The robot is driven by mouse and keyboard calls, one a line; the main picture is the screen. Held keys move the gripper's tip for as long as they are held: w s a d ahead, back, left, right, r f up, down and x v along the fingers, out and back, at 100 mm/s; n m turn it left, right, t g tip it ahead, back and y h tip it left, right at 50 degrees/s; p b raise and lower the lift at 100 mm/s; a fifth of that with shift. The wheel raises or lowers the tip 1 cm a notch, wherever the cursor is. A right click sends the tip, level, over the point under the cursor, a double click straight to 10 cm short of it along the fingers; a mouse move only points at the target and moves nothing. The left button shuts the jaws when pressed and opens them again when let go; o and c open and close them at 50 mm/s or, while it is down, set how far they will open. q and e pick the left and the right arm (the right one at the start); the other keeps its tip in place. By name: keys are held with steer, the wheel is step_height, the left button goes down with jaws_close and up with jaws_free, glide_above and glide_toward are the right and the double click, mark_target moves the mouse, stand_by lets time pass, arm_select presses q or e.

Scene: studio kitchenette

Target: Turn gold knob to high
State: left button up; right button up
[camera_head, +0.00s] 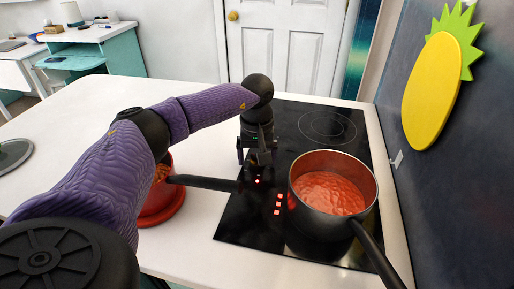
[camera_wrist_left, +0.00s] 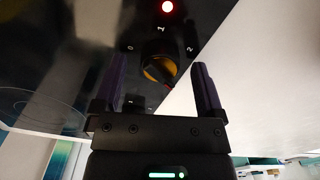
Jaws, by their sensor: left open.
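The gold knob (camera_wrist_left: 152,68) shows in the left wrist view on the black cooktop (camera_head: 287,113), with a dark bar across it. Printed marks 0, 1 and 2 sit around it, and a red light (camera_wrist_left: 167,6) glows beyond the 1. My left gripper (camera_wrist_left: 160,64) is open, with one finger on each side of the knob. I cannot tell whether the fingers touch it. In the head view the left gripper (camera_head: 256,160) points down at the cooktop's left edge and hides the knob. My right gripper is not in view.
A dark saucepan (camera_head: 302,200) of red sauce stands on the cooktop, its handle toward the front right. A red pot (camera_head: 165,216) is partly behind my left arm, and a dark handle (camera_head: 207,183) reaches close to the gripper. Red square lights glow between them.

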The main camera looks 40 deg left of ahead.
arm_select(q)
step_height(320, 180, up, 10)
steer(key=shift+f+p, duration=0.15)
steer(key=shift+p, duration=1)
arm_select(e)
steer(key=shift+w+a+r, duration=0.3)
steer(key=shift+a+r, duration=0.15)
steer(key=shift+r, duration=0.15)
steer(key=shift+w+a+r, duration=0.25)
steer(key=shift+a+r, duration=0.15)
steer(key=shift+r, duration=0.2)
